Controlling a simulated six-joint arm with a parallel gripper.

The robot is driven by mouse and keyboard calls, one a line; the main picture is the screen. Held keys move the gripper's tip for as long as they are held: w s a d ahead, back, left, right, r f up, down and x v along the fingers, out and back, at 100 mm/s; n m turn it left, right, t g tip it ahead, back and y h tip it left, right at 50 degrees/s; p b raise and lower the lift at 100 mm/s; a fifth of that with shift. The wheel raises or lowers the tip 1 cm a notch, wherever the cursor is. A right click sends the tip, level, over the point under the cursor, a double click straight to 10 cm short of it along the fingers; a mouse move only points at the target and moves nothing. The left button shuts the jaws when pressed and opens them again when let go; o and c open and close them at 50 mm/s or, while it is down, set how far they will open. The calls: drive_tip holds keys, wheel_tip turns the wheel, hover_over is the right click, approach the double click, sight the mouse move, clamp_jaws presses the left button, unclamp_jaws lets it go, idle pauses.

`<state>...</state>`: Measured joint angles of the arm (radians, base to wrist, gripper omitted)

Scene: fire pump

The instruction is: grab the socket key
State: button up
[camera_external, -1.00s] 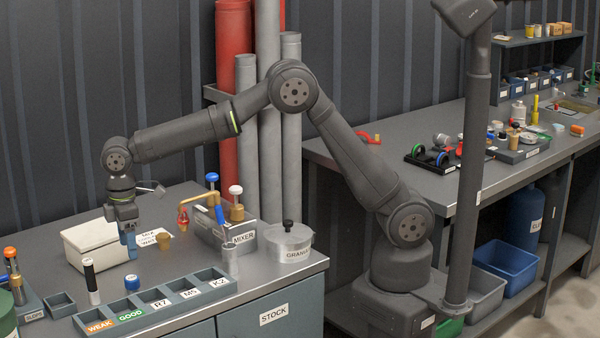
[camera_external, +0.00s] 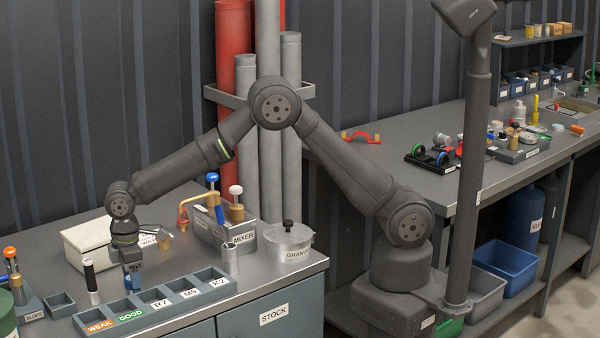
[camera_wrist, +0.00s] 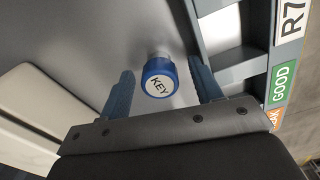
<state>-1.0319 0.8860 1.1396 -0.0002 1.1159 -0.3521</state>
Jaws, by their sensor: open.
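The socket key (camera_wrist: 158,78) shows in the wrist view as a round blue cap with a white top lettered KEY, on the grey bench. My gripper (camera_wrist: 162,85) is open, with one blue finger on each side of the key and visible gaps between. In the external view my gripper (camera_external: 133,280) points down at the bench just behind the labelled rack. There the key is mostly hidden by the gripper, and I cannot tell its blue from the fingers.
The labelled rack (camera_external: 160,297) lies close in front of the gripper. A white box (camera_external: 88,245) is behind. The mixer block (camera_external: 225,232) and granule pot (camera_external: 288,244) stand to the right.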

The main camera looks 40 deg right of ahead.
drive_tip(key=c, duration=1.1)
drive_tip(key=shift+r, duration=0.2)
